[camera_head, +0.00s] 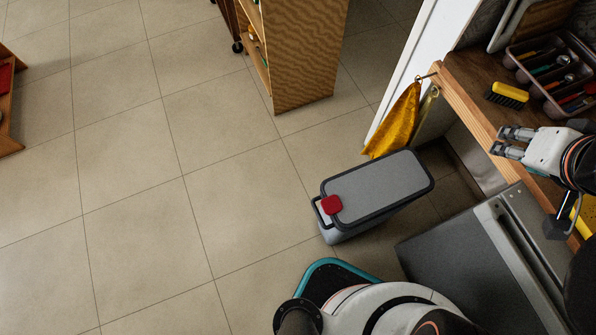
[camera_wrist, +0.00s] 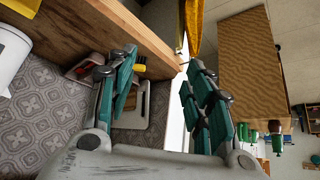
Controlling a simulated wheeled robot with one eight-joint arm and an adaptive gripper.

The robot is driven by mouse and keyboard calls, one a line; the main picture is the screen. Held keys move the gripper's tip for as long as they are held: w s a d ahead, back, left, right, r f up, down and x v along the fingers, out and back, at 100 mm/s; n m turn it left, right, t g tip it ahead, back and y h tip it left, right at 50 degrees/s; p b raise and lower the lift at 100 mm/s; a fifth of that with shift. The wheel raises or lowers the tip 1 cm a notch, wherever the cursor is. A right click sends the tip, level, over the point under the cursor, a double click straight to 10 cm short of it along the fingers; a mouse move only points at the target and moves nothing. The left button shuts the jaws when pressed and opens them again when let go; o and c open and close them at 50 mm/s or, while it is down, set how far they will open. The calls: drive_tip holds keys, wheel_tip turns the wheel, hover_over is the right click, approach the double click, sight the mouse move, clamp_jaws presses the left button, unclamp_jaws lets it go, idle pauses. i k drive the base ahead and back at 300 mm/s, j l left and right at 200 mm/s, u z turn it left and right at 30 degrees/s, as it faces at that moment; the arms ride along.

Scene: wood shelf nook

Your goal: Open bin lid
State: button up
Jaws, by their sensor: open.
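The bin (camera_head: 375,190) stands on the tiled floor in the head view, with a grey lid in a dark rim that lies shut. A red tab (camera_head: 332,205) sits at the lid's left end, beside a dark handle loop. My gripper (camera_head: 507,142) is at the right, over the wooden counter edge, well apart from the bin and to its right. In the wrist view my gripper (camera_wrist: 160,95) shows two spread teal-padded fingers with nothing between them. The bin cannot be made out in the wrist view.
A grey appliance (camera_head: 470,255) stands right of the bin. A yellow cloth (camera_head: 396,122) hangs from the wooden counter (camera_head: 462,103) behind it. A brush (camera_head: 507,95) and a cutlery tray (camera_head: 555,70) lie on the counter. A wooden shelf (camera_head: 305,55) stands at the back.

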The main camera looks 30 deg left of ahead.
sight(355, 196)
drive_tip(key=k+u, duration=0.1)
drive_tip(key=u, duration=1.1)
drive_tip(key=i+j+z, duration=0.2)
drive_tip(key=j+z, duration=0.15)
drive_tip(key=j, duration=0.55)
drive_tip(key=i+j+z, duration=0.1)
drive_tip(key=j+z, duration=0.3)
drive_tip(key=j, duration=0.5)
drive_tip(key=j+z, duration=0.35)
drive_tip(key=j, duration=0.55)
drive_tip(key=k+j+z, duration=0.15)
drive_tip(key=j, duration=0.25)
drive_tip(key=k+j+z, duration=0.2)
drive_tip(key=k+j, duration=0.15)
